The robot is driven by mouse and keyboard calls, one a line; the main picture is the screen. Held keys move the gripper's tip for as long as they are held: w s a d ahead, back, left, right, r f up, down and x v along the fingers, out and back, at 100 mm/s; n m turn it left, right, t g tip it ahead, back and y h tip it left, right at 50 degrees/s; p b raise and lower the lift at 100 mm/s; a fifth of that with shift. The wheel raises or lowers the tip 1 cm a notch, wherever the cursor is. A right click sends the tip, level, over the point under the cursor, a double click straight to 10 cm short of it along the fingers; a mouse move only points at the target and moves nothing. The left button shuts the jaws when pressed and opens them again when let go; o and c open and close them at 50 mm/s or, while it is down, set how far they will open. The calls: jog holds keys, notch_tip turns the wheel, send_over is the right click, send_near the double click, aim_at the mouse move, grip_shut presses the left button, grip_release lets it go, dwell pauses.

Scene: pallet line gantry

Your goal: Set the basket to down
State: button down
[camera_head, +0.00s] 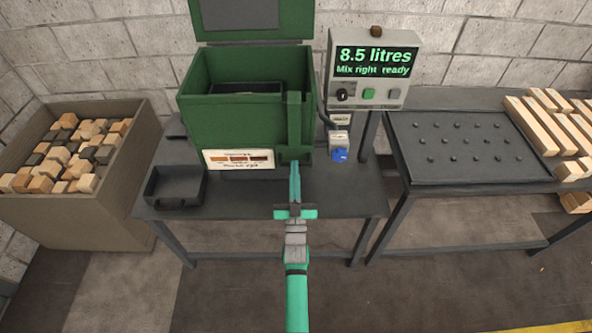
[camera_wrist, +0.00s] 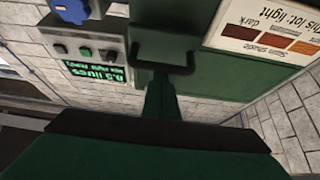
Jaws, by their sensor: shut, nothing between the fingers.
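The green tank (camera_head: 215,125) stands on the dark bench with its lid (camera_head: 245,15) raised. Inside its open top is a dark rectangular form (camera_head: 245,88) that looks like the basket; how deep it sits is hard to tell. A green upright bar (camera_head: 293,115) runs down the tank's right front. A dark U-shaped handle (camera_wrist: 186,70) shows on the green front in the wrist view. My gripper (camera_head: 295,166) is shut and empty, pointing at the bar's lower end. Its fingers (camera_wrist: 158,92) reach close to the handle; I cannot tell whether they touch it.
A control box (camera_head: 372,65) right of the tank reads "8.5 litres, Mix right ready". A sample card (camera_head: 238,160) is on the tank front. A black tray (camera_head: 175,187) sits left, a crate of blocks (camera_head: 120,190) further left. A studded table (camera_head: 460,145) with planks stands right.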

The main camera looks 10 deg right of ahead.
jog(key=shift+f, duration=0.4)
jog(key=s, duration=0.9)
jog(key=shift+s+a+f+y, duration=0.2)
jog(key=shift+a+y, duration=0.1)
jog(key=shift+a, duration=0.15)
